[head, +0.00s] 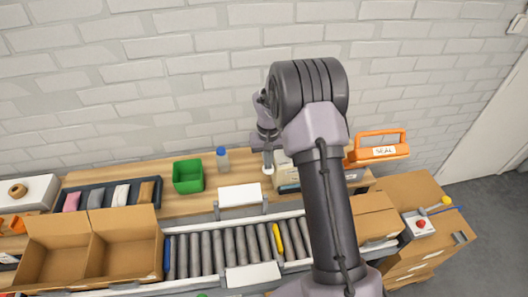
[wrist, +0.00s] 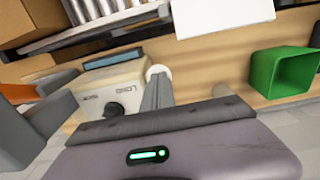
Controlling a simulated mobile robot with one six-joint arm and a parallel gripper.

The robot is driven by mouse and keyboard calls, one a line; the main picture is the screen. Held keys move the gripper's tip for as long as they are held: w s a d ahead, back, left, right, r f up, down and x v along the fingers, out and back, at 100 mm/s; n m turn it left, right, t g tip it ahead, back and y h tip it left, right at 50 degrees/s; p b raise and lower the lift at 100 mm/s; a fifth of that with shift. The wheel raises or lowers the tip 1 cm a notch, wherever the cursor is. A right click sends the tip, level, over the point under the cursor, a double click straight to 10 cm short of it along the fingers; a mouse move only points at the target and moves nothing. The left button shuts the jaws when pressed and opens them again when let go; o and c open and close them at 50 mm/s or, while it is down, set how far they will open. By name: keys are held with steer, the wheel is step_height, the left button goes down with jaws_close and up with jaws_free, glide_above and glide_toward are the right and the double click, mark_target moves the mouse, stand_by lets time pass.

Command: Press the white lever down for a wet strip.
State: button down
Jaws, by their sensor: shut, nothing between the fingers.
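The tape dispenser is a beige box (wrist: 112,92) with a dark round knob and a bluish top edge in the wrist view. In the head view the dispenser (head: 286,178) is partly hidden behind my arm. The white lever (head: 268,166) stands at its left side, and its pale round end (wrist: 156,71) shows just beyond my fingertips in the wrist view. My gripper (head: 267,147) is right above the lever in the head view. Its fingers (wrist: 158,86) are shut together and empty. I cannot tell whether they touch the lever.
A green bin (head: 188,177) and a blue-capped bottle (head: 222,160) stand left on the wooden bench. An orange SEAL tool (head: 377,148) is to the right. A roller conveyor (head: 205,250) with an open carton (head: 60,266) runs in front. A white panel (head: 240,195) stands at the conveyor's back edge.

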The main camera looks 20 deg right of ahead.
steer(key=shift+f, duration=0.2)
steer(key=shift+s+f+b, duration=0.15)
steer(key=shift+f+b, duration=0.15)
steer(key=shift+b, duration=0.1)
steer(key=shift+f, duration=0.1)
steer(key=shift+f+b, duration=0.35)
steer(key=shift+f, duration=0.05)
stand_by(0.5)
steer(key=shift+d+f+b, duration=0.1)
steer(key=shift+f+b, duration=0.3)
steer(key=shift+f, duration=0.2)
